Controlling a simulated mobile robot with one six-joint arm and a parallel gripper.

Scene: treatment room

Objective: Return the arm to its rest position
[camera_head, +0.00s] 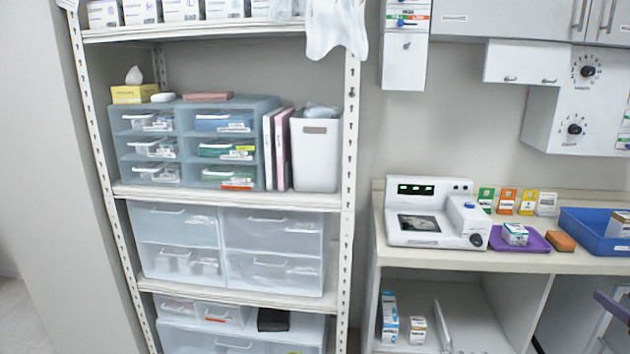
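My gripper does not show in the head camera view, and no part that I can surely call my arm shows either. I cannot tell the arm's pose or what the gripper holds. The view faces a white metal shelf rack (350,150) on the left and a counter (470,260) on the right.
On the counter stand a white device (440,212), a purple tray (520,238) with a small box, an orange block (560,241) and a blue bin (590,235). Wall cabinets (525,62) hang above. Drawer units (195,143) fill the rack. A dark purple-grey part (612,306) juts in at lower right.

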